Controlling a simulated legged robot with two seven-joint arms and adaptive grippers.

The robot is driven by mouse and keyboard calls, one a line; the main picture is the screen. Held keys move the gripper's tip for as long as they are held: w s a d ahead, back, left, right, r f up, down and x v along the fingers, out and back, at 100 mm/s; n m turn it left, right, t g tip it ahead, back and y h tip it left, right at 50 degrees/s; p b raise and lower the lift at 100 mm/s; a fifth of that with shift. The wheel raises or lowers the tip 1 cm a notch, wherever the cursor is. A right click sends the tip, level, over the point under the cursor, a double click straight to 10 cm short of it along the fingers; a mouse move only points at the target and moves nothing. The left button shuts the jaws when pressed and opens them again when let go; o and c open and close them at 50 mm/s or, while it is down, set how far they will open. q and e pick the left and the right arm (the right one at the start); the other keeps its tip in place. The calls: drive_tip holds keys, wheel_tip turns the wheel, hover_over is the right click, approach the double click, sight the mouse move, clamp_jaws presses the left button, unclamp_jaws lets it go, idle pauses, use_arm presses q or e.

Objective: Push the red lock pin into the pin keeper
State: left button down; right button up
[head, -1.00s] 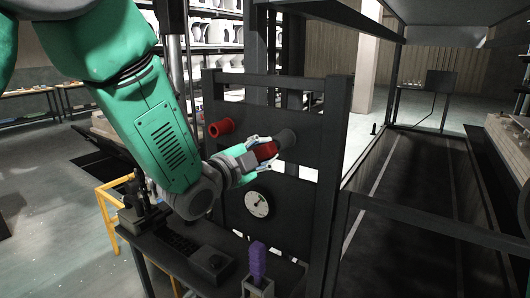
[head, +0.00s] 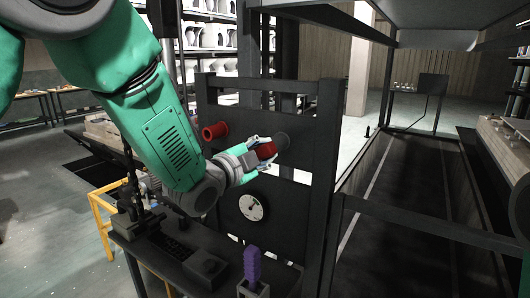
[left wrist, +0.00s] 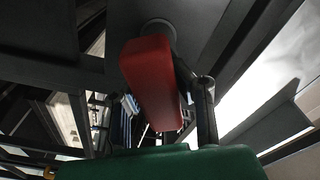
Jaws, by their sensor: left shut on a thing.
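The red lock pin (head: 266,150) is in my left gripper (head: 262,148), in front of the dark upright panel. In the left wrist view its red block-shaped grip (left wrist: 150,80) fills the middle, with a dark finger along its right side. A dark grey round fitting, seemingly the pin keeper (head: 282,141), sits on the panel just right of and behind the pin. In the left wrist view a dark round part (left wrist: 158,26) adjoins the grip's far end. How deep the pin sits is hidden. My right gripper is out of view.
A red cylinder (head: 214,131) sticks out of the panel (head: 300,215) to the left. A dark bench (head: 180,262) stands below my arm. A metal frame closes off the right.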

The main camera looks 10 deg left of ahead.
use_arm(q)
drive_tip(key=shift+r, duration=0.1)
idle(0.3)
drive_tip(key=c, duration=0.9)
unclamp_jaws()
drive_tip(key=shift+s, duration=0.15)
drive_tip(key=shift+b+v, duration=0.4)
drive_tip(key=shift+v, duration=1.7)
drive_tip(key=shift+s+a, duration=0.1)
drive_tip(key=shift+a, duration=0.05)
drive_tip(key=v, duration=1.1)
drive_tip(key=shift+s+a+f, duration=0.2)
drive_tip(key=shift+s+f, duration=0.05)
drive_tip(key=shift+s, duration=0.05)
